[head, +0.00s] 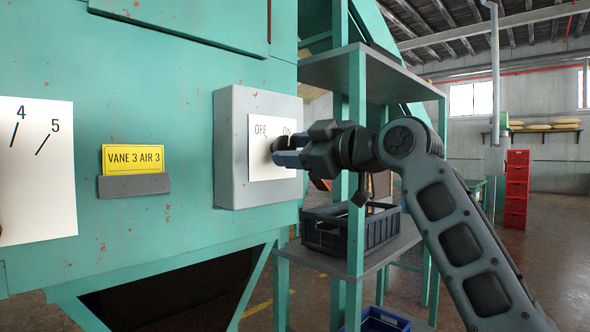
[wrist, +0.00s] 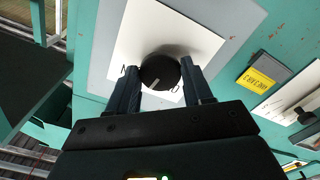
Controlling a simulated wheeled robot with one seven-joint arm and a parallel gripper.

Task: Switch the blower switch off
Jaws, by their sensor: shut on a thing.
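The blower switch is a round black knob (wrist: 160,72) on a white plate marked OFF on the left and ON on the right in the head view. The plate sits on a grey box (head: 228,150) on the green machine wall. In the head view the knob (head: 279,147) is partly hidden by my gripper (head: 287,157). In the wrist view my gripper (wrist: 160,83) has one finger on each side of the knob and is shut on it. A white mark on the knob points down and slightly left there; fingers partly cover the lettering.
A yellow "VANE 3 AIR 3" label (head: 132,158) and a white plate numbered 4 and 5 (head: 38,180) are left of the box. A green shelf rack (head: 356,200) with a dark blue crate (head: 338,234) stands close behind my gripper. Red bins (head: 516,190) stand farther right.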

